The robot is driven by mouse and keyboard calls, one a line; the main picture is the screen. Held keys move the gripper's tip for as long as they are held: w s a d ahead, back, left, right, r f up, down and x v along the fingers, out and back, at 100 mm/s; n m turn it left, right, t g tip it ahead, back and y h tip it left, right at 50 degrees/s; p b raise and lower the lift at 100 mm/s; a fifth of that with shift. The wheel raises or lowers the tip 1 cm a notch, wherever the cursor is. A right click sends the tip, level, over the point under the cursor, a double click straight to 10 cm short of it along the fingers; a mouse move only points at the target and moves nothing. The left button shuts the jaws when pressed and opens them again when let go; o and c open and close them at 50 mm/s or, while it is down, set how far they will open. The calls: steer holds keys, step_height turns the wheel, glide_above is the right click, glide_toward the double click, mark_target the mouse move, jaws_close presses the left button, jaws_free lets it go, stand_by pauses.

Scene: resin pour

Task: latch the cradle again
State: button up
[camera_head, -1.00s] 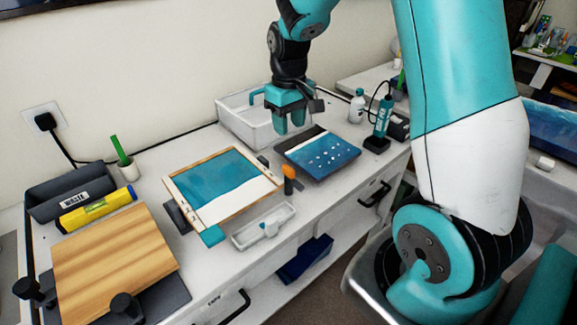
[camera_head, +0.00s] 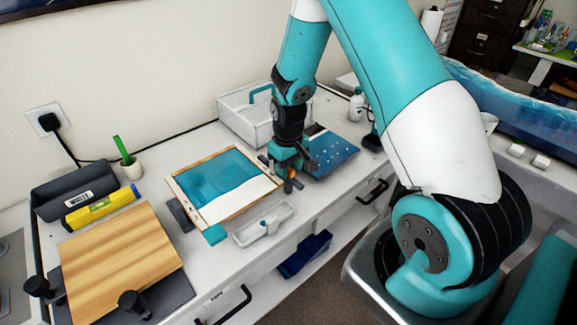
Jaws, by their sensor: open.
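The cradle holds a wood-framed panel (camera_head: 222,186) with teal and white resin, in the middle of the bench. An orange-tipped lever (camera_head: 290,186), which looks like the latch, stands by the panel's right end. My gripper (camera_head: 286,176) is open, pointing down right at this lever. Its fingers hide most of the lever, and I cannot tell whether they touch it. I cannot tell the latch's position.
A blue panel with white dots (camera_head: 333,155) lies just right of my gripper. A white bin (camera_head: 243,118) stands behind. A small white tray (camera_head: 264,225) sits in front. A wooden board (camera_head: 118,262), yellow level (camera_head: 101,208) and grey waste box (camera_head: 75,191) are at left.

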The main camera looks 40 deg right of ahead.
steer(key=shift+c, duration=0.4)
jaws_close()
steer(key=shift+m, duration=0.3)
steer(key=m+b, duration=0.1)
steer(key=m, duration=0.2)
steer(key=shift+m, duration=0.3)
steer(key=m+b, duration=0.1)
steer(key=m, duration=0.3)
steer(key=shift+m, duration=0.3)
steer(key=m, duration=0.4)
steer(key=shift+m+b, duration=0.6)
steer(key=shift+m, duration=2)
steer(key=shift+d+r, duration=0.1)
